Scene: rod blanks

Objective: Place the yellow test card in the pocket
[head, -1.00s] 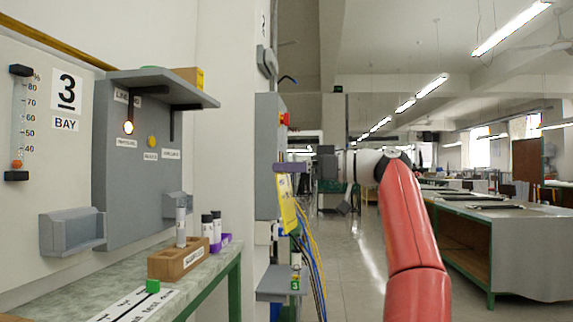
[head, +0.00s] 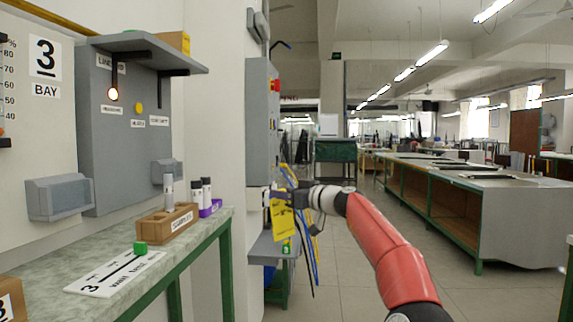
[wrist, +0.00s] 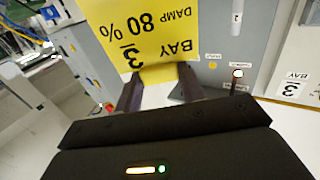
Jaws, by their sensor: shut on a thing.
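My gripper (head: 288,198) is shut on the yellow test card (head: 284,222) and holds it in the air, in front of the grey cabinet and to the right of the bench. In the wrist view the card (wrist: 150,32) is gripped at one edge between the fingers (wrist: 157,86); its print reads "BAY 3 DAMP 80 %", upside down. Two grey pockets are fixed on the left wall: a larger one (head: 58,199) beside the panel and a smaller one (head: 166,172) at the panel's lower right. The card is apart from both.
A shelf (head: 150,52) juts above. Cables hang by the cabinet (head: 261,130).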

